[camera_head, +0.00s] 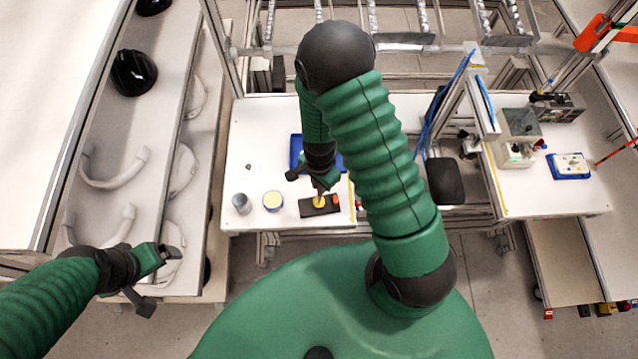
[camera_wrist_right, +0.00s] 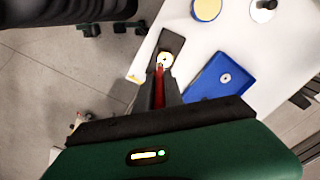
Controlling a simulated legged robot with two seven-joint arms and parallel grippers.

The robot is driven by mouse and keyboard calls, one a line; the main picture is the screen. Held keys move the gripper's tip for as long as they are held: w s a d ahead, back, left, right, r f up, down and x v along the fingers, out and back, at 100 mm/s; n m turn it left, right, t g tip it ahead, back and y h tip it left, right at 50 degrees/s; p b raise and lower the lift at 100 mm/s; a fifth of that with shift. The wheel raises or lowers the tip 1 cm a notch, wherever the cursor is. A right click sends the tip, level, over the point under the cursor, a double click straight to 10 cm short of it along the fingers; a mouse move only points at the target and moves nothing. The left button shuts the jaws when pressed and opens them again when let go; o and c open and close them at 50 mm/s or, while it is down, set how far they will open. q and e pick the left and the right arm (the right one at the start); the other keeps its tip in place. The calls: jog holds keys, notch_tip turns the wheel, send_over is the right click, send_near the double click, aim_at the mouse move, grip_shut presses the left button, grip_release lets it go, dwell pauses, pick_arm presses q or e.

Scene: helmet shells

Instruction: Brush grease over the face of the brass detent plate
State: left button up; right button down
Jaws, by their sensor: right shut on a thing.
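The brass detent plate (camera_head: 319,202) is a small round yellow disc on a dark rectangular block (camera_head: 306,211) near the table's front edge. It also shows in the right wrist view (camera_wrist_right: 166,59), with a pale centre. My right gripper (camera_head: 322,186) is shut on a slim red-handled brush (camera_wrist_right: 159,84) and sits just above the plate. The brush tip is at the plate's near edge in the right wrist view; I cannot tell whether it touches. A round tin with a yellow top (camera_head: 272,201) stands left of the block. My left gripper (camera_head: 163,279) is open and empty, away from the table.
A grey cup (camera_head: 241,203) stands left of the tin. A blue tray (camera_wrist_right: 218,78) lies behind the block, holding a small ring. Black helmet shells (camera_head: 134,72) sit on the left rack. The white tabletop (camera_head: 255,140) is otherwise mostly clear at left.

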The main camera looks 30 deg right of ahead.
dwell(0.6)
jog(key=shift+w+f+b, duration=0.2)
jog(key=shift+f+b, duration=1.35)
jog(key=shift+f, duration=0.5)
jog(key=shift+f+b, duration=0.95)
jog(key=shift+f, duration=0.25)
jog(key=shift+d, duration=0.1)
jog(key=shift+s+d+r, duration=0.1)
jog(key=shift+s+d, duration=0.05)
jog(key=shift+d, duration=0.05)
jog(key=shift+w+d+f, duration=0.15)
jog(key=shift+w+d, duration=0.05)
jog(key=shift+w, duration=0.45)
jog(key=shift+w+d+f, duration=0.1)
jog(key=shift+w+d, duration=0.05)
jog(key=shift+w, duration=0.45)
